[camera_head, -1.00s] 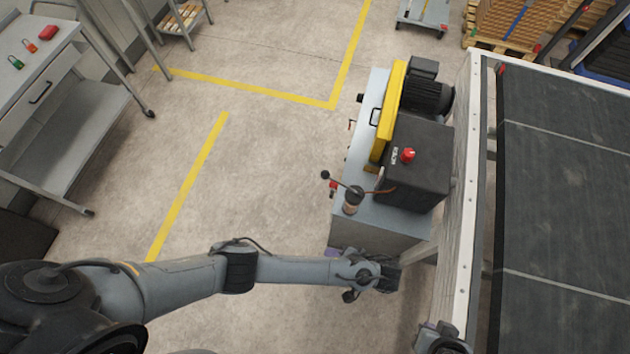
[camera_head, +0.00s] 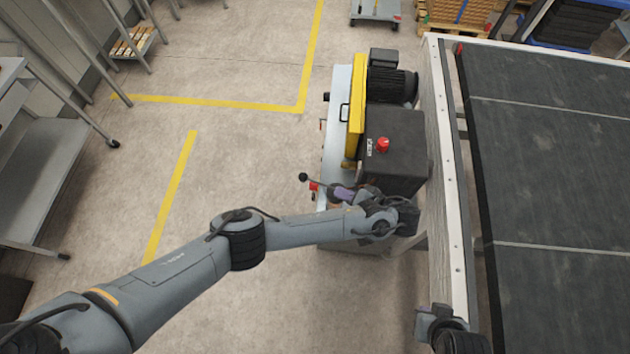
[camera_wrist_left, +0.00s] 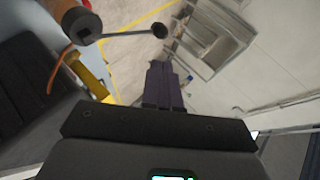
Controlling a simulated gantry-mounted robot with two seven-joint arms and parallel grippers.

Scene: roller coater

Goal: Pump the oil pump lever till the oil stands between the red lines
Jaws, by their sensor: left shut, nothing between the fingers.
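The oil pump lever (camera_head: 304,178) is a thin rod with a black ball knob, sticking out left of the machine. In the left wrist view the lever (camera_wrist_left: 130,33) runs from the pump body (camera_wrist_left: 77,18) to its knob. My left gripper (camera_head: 343,192) is shut and empty. It is over the pump, to the right of the knob, and covers most of the pump in the head view. Its purple fingers (camera_wrist_left: 163,85) are below the knob in the wrist view, with a visible gap. I cannot make out an oil level or red lines.
The machine has a yellow guard (camera_head: 357,120), a dark box with a red button (camera_head: 383,144) and a motor (camera_head: 390,85). A conveyor (camera_head: 560,160) stands on the right. A grey cart (camera_head: 40,170) is at the left. The floor between is clear.

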